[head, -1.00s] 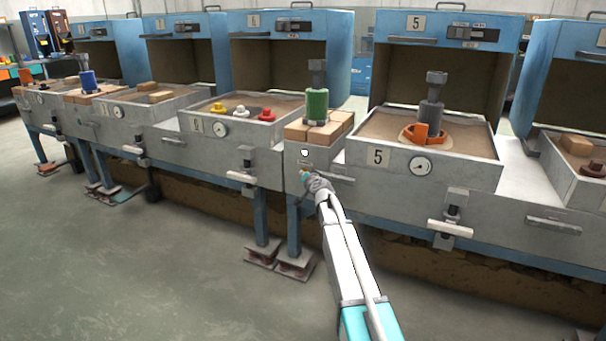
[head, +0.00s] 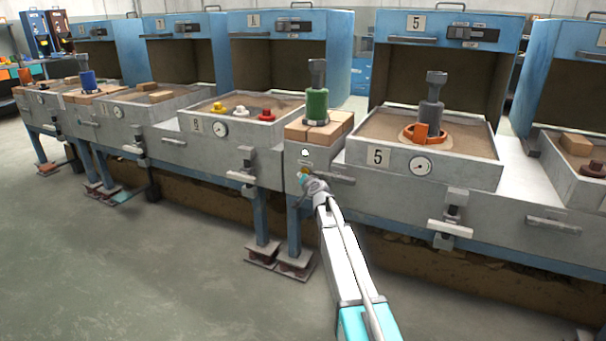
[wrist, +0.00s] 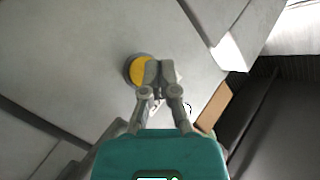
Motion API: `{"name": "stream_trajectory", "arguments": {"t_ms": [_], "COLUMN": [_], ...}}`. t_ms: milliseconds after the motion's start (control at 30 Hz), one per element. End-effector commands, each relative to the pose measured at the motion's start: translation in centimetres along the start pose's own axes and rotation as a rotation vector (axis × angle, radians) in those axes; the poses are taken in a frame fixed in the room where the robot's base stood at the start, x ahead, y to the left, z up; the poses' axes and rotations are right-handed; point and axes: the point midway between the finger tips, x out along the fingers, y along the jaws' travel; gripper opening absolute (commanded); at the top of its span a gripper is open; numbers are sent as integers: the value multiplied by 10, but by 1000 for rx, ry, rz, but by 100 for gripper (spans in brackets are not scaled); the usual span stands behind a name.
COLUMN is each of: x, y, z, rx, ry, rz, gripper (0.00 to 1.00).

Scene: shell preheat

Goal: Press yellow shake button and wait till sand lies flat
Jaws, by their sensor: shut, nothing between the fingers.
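The yellow shake button (wrist: 138,70) is a round yellow disc in a dark ring on the grey front panel in the wrist view. It also shows as a small yellow spot (head: 304,170) in the head view, below a white round knob or lamp. My gripper (wrist: 158,68) is shut and empty. Its fingertips overlap the right part of the button in the wrist view; whether they touch it cannot be told. My gripper is also in the head view (head: 306,180), at the panel. A sand box (head: 365,137) marked 5 stands to the right, with an orange piece (head: 425,133) on its sand.
A green cylinder (head: 317,104) stands on wooden blocks (head: 298,131) above the panel. Another sand box (head: 203,130) to the left holds yellow, white and red pieces. Handles and clamps stick out from the fronts. The floor (head: 150,270) in front is open.

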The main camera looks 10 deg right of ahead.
Motion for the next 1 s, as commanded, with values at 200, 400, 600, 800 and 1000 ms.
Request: {"name": "stream_trajectory", "arguments": {"t_ms": [200,400,600,800,1000], "x": [-9,-19,-28,-34,-34], "y": [-6,-13,-20,-24,-25], "z": [6,13,20,24,25], "rx": [0,-1,-1,0,0], "ry": [0,-1,-1,0,0], "rz": [-1,-1,0,0,0], "gripper": [0,0,0,0,0]}}
